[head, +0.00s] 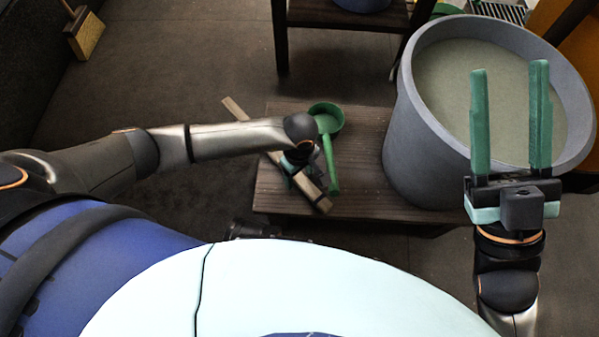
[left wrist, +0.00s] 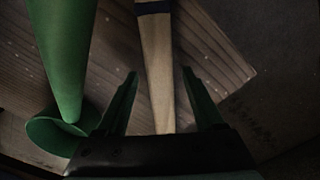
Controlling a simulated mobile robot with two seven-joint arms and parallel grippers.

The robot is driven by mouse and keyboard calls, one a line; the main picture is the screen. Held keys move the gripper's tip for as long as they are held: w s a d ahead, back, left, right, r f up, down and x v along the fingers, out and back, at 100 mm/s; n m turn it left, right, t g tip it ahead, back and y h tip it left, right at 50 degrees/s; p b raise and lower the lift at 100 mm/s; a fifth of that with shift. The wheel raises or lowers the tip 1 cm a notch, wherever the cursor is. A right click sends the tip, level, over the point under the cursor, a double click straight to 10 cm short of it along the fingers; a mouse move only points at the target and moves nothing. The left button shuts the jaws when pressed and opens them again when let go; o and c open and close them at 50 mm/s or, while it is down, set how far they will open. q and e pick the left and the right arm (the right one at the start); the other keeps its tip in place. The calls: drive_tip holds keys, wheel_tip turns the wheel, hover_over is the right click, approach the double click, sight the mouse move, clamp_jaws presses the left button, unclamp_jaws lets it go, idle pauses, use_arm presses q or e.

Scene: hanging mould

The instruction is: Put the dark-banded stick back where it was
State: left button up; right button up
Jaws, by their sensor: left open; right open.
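The pale wooden stick (head: 313,191) lies slantwise on a low dark wooden bench (head: 375,128), its far end past the bench's left edge. Its dark band shows near the end closest to me and in the left wrist view (left wrist: 153,7). My left gripper (head: 301,168) is over the stick, partly hidden by its own arm. In the left wrist view its open fingers (left wrist: 160,75) stand on either side of the stick, with gaps showing. My right gripper (head: 510,70) is open and empty, fingers upright in front of the grey tub.
A large grey tub (head: 412,150) holding a greenish-grey fill stands at the bench's right. A green ladle (head: 332,172) lies just right of the stick; it also shows in the left wrist view (left wrist: 65,60). A dark stand (head: 340,14) is behind. A brush (head: 85,36) is far left.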

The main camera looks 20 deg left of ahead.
use_arm(q)
wheel_tip(320, 180, up, 12)
drive_tip(key=p, duration=0.5)
